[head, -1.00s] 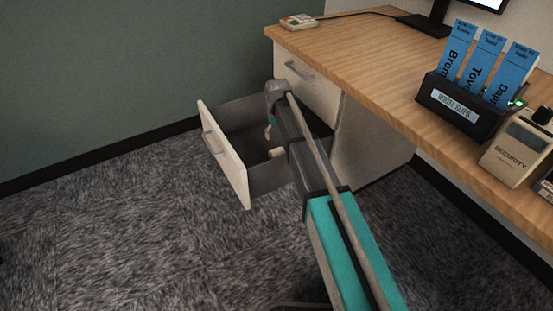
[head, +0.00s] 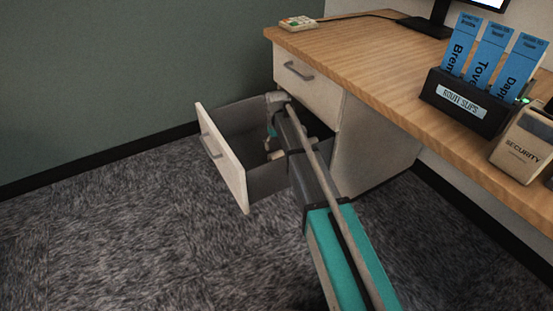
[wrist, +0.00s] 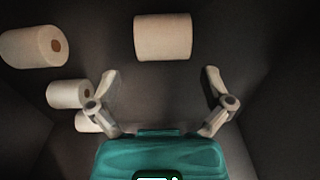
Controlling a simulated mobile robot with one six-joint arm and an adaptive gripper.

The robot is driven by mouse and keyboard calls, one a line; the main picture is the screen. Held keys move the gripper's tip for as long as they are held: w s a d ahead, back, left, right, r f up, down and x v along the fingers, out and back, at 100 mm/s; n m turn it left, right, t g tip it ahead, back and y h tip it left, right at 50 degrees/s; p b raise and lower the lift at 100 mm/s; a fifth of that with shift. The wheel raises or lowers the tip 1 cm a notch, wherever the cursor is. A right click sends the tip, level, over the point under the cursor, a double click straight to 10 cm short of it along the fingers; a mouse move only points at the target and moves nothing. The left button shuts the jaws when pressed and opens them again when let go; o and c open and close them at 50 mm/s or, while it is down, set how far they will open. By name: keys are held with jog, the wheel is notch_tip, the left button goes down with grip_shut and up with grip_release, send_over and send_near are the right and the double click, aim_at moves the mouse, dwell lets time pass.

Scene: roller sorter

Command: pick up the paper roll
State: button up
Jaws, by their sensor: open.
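In the wrist view a white paper roll (wrist: 163,37) lies on its side on the drawer floor, straight ahead of my gripper (wrist: 162,80). My gripper is open, with its two fingers spread and nothing between them; the roll lies beyond the fingertips, apart from them. Another paper roll (wrist: 35,47) lies at the upper left, and two more, one of them (wrist: 68,93) nearer, lie by the left finger. The lowest is partly hidden by my gripper. In the head view my gripper is down inside the open drawer (head: 221,155), mostly hidden by my arm.
The drawer's dark walls stand close around my gripper. The desk (head: 355,62) overhangs on the right, with a closed drawer (head: 306,85) above the open one. A route slips holder (head: 462,108) and a security box (head: 523,145) stand on the desk. Carpet left of the drawer is clear.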

aim_at(277, 153)
jog(key=shift+f, duration=0.1)
jog(key=f+b, duration=0.3)
jog(key=shift+s+f, duration=0.2)
jog(key=shift+s, duration=0.15)
jog(key=shift+f+b, duration=0.8)
jog(key=shift+b, duration=0.3)
jog(key=c, duration=1)
